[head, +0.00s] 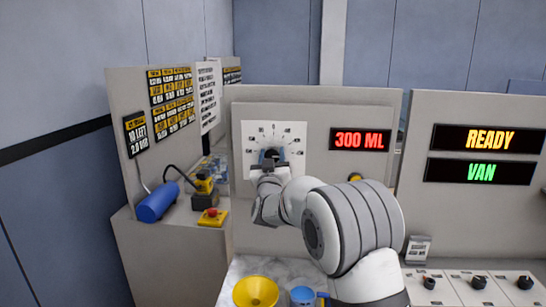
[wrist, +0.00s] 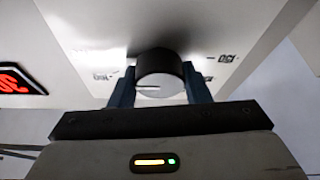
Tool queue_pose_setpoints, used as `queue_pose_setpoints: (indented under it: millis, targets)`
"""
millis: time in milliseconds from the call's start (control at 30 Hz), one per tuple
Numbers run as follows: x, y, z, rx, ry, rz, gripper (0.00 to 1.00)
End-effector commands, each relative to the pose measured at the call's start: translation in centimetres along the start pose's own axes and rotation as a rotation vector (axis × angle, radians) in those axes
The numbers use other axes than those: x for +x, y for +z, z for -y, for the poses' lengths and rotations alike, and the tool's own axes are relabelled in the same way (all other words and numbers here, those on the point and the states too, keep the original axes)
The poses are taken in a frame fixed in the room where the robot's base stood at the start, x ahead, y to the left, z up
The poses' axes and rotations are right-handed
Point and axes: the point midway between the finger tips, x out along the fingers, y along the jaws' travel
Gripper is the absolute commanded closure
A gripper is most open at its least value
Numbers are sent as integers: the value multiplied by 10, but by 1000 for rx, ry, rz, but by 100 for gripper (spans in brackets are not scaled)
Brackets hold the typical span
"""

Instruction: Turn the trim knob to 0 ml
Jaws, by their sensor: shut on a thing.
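The trim knob (wrist: 160,78) is a dark round knob with a pale grey face and a light pointer line, seen in the wrist view. It sits on a white dial plate (head: 289,130) with printed marks around it. In the wrist view the pointer line points to the left. My gripper (wrist: 158,90) is shut on the knob, one blue-grey finger on each side. It also shows in the head view (head: 268,158), where it hides most of the knob. A red display (head: 360,140) right of the dial reads 300 ML.
Screens (head: 487,138) at right read READY and VAN. A yellow funnel (head: 256,291) and a blue cup (head: 302,296) stand below my arm. A blue cylinder (head: 157,203) and a red button on a yellow base (head: 211,217) are at left. Small black knobs (head: 478,282) line the lower right.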

Motion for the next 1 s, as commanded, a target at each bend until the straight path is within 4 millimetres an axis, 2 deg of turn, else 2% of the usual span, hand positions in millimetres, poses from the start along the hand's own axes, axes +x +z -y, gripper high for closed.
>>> queue_pose_setpoints:
  millis: [33,200,567,1000]
  targets:
    - [0,0,0,0,0,0,66]
    - [0,0,0,0,0,0,80]
    - [-1,3,0,-58,-24,-1,80]
    - [-2,4,-1,-383,-155,-3,80]
